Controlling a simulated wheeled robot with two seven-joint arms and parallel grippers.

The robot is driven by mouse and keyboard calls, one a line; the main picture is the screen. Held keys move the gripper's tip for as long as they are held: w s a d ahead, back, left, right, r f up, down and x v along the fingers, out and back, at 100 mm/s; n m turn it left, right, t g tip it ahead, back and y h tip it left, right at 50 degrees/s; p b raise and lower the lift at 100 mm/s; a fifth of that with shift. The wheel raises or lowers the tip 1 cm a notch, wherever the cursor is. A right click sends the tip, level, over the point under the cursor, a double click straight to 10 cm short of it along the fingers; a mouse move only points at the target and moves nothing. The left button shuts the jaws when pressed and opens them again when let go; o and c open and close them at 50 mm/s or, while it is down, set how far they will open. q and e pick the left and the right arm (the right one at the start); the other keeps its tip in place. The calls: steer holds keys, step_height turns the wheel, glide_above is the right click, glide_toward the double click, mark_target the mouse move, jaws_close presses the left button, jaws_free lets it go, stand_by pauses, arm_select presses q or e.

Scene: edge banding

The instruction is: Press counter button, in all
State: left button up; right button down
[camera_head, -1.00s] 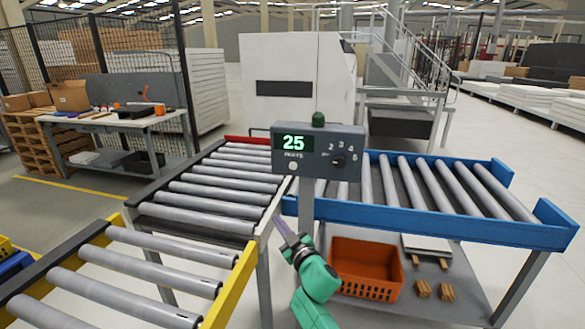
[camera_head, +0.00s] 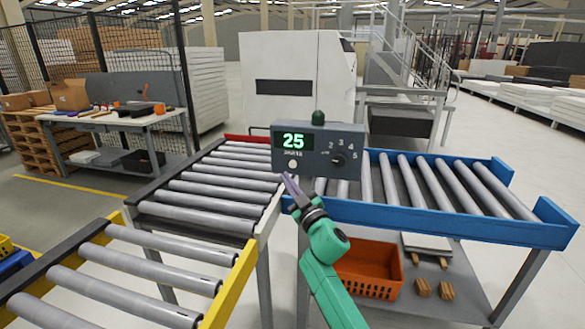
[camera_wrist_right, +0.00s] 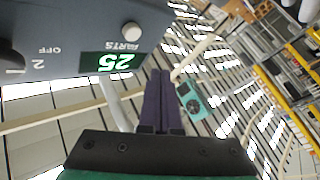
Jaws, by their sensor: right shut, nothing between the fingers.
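The counter box (camera_head: 318,148) is a dark grey panel on a post. Its green display (camera_head: 293,141) reads 25, and a round white button (camera_head: 292,165) sits below it. A dial with numbers is at the right of the panel. My right gripper (camera_head: 287,177) is shut and empty, its dark purple fingers pointing up just below the button. In the right wrist view, the fingertips (camera_wrist_right: 160,72) lie beside the white button (camera_wrist_right: 131,31), the display showing upside down; they appear apart from the button. My left gripper is out of view.
Roller conveyors (camera_head: 215,185) run left of the post and a blue-framed one (camera_head: 430,215) runs right. An orange crate (camera_head: 368,268) and wooden blocks sit on a low shelf below. A green dome (camera_head: 318,117) tops the counter box.

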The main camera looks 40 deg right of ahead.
steer(key=shift+w+d+b, duration=0.25)
steer(key=shift+w+d, duration=0.4)
steer(key=shift+d, duration=0.35)
steer(key=shift+w+d+b, duration=0.2)
steer(key=shift+w+d, duration=0.45)
steer(key=shift+d, duration=0.3)
stand_by(0.5)
steer(key=shift+w+d, duration=0.25)
steer(key=shift+d, duration=0.1)
steer(key=shift+w+d, duration=0.25)
steer(key=shift+d, duration=0.15)
stand_by(0.6)
steer(key=shift+a, duration=0.1)
steer(key=shift+s+a, duration=0.5)
steer(key=shift+a, duration=0.15)
steer(key=shift+s+a+p, duration=0.55)
steer(key=shift+s+a, duration=0.2)
steer(key=shift+a, duration=0.3)
steer(key=shift+s+a+p, duration=0.5)
steer(key=shift+s+a, duration=0.2)
steer(key=shift+a, duration=0.3)
